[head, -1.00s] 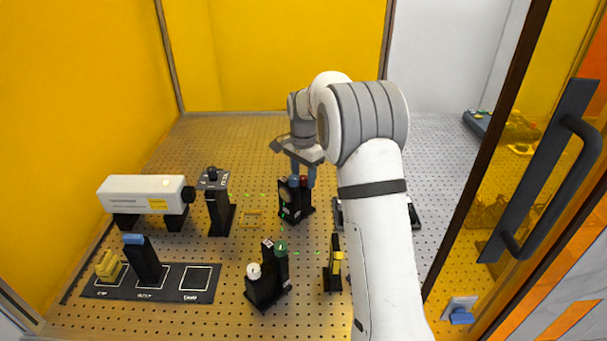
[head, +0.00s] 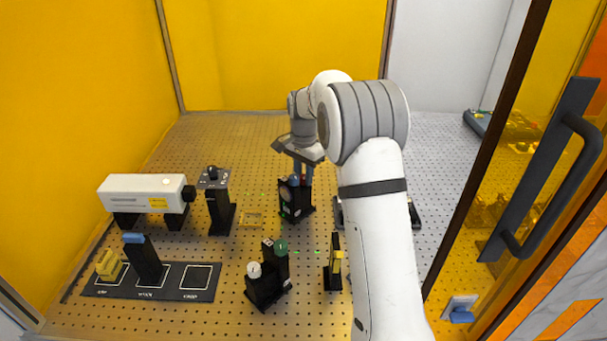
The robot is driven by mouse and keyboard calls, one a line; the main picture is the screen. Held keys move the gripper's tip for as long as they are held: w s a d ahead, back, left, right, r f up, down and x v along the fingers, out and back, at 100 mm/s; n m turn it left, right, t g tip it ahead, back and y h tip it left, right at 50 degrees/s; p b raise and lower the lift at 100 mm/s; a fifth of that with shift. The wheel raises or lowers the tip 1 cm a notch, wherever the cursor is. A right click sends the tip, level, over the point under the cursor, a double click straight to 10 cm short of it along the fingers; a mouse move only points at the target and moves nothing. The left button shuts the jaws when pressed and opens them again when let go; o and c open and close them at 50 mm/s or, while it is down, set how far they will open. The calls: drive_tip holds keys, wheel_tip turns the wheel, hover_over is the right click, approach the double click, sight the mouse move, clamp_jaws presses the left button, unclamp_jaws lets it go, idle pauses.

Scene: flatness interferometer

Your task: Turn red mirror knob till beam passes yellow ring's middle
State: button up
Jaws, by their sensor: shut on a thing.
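The mirror mount (head: 289,203) is a black block with a round mirror, standing mid-board. The red knob (head: 303,180) is on its top, beside a blue knob (head: 293,181). My gripper (head: 302,178) points down at the mount's top and is shut on the red knob, which its fingers partly hide. The yellow ring (head: 337,262) stands on a black post right of front centre, seen nearly edge-on. Short green beam dashes show near the mirror mount and left of the ring (head: 318,252). I cannot tell where the beam meets the ring.
A white laser box (head: 140,190) and a black post (head: 220,212) stand at left. A second mount with green and white knobs (head: 267,275) stands in front. A dark tray (head: 180,293) lies front left. The open door's handle (head: 560,180) is at right. The rear board is clear.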

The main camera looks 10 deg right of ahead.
sight(303, 176)
drive_tip(key=n, duration=0.3)
drive_tip(key=shift+n, duration=0.3)
drive_tip(key=shift+r+n, duration=0.1)
drive_tip(key=shift+n, duration=1.8)
drive_tip(key=shift+w, duration=0.1)
drive_tip(key=o, duration=1)
wheel_tip(303, 176, up, 8)
drive_tip(key=shift+a+f+b, duration=0.1)
drive_tip(key=shift+f+b, duration=0.05)
drive_tip(key=shift+b, duration=0.55)
